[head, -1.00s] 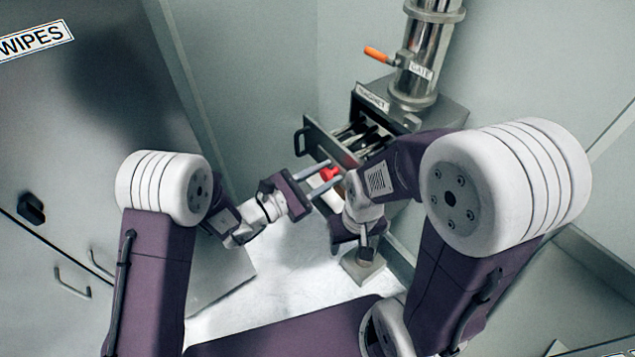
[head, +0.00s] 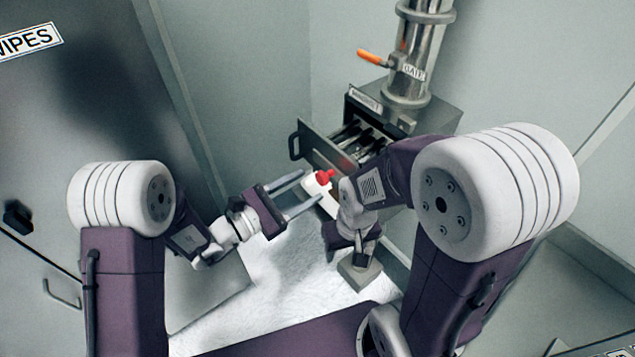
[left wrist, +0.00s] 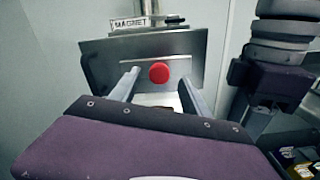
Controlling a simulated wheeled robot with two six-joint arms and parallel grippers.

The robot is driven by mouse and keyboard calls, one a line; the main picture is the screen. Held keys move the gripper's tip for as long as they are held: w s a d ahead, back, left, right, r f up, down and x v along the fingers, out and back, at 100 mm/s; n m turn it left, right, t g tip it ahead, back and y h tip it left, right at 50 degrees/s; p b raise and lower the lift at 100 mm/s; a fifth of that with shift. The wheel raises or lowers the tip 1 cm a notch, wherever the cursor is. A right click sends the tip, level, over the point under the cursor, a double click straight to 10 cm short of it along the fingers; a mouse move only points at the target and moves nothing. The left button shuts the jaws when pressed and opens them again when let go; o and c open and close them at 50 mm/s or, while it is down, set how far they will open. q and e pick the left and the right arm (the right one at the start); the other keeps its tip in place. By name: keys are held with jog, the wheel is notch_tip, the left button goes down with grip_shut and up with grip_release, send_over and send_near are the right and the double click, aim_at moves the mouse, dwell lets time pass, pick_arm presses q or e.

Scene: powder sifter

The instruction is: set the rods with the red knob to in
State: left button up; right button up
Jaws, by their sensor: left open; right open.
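The red knob (head: 323,177) is at the front of the magnet drawer, whose front plate (head: 321,145) stands out from the housing. Dark rods (head: 352,134) show in the gap behind the plate. In the left wrist view the round red knob (left wrist: 159,73) sits before the grey plate (left wrist: 105,68), between the directions of my fingers. My left gripper (head: 312,184) is open and empty, its fingers pointing at the knob from the left. Its fingers also show in the left wrist view (left wrist: 159,84). My right gripper (head: 362,250) is open, below the housing; its fingertips are partly hidden.
A metal pipe with an orange gate lever (head: 371,57) rises above the magnet housing (head: 433,115). A black handle (head: 294,146) sticks out left of the plate. A grey cabinet (head: 75,110) stands at the left. Pale floor (head: 285,270) lies below.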

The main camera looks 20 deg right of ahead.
pick_arm(q)
jog(key=v, duration=0.4)
dwell(0.3)
